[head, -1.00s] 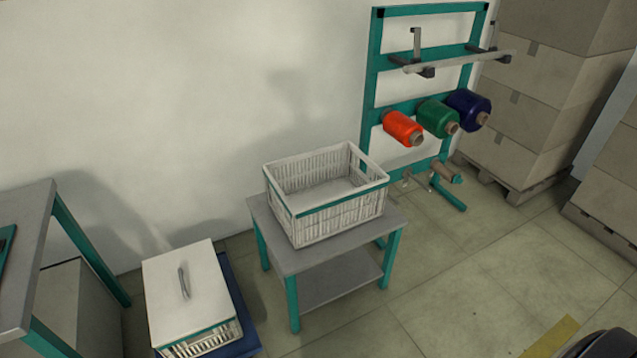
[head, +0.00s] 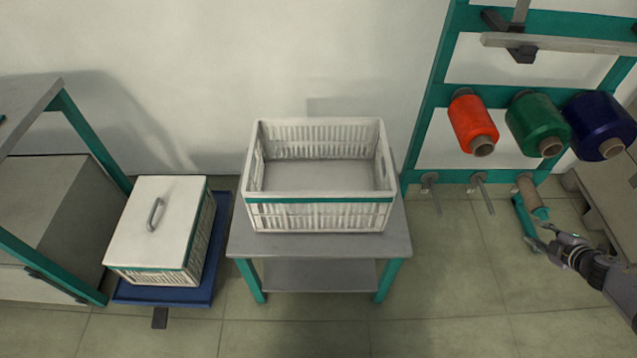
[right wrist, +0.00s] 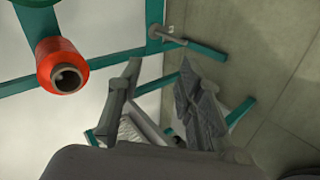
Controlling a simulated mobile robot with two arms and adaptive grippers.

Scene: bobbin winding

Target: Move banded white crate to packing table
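An open white crate (head: 320,216) with a teal band around its upper front stands upright on a small grey table (head: 310,246) with teal legs. It looks empty. A second white crate (head: 155,225), also teal-banded, has a white lid with a grey handle and sits at left on a blue base (head: 208,270). I cannot tell which table is the packing table. My right gripper (head: 536,238) is right of the small table, apart from both crates. In the right wrist view its fingers (right wrist: 160,75) are spread and empty. My left gripper is not in view.
A teal rack (head: 435,100) at right holds red (head: 471,122), green (head: 535,122) and blue (head: 597,124) spools, with pegs below. A grey table (head: 30,108) with a box (head: 45,205) under it stands at left. The floor in front (head: 440,305) is clear.

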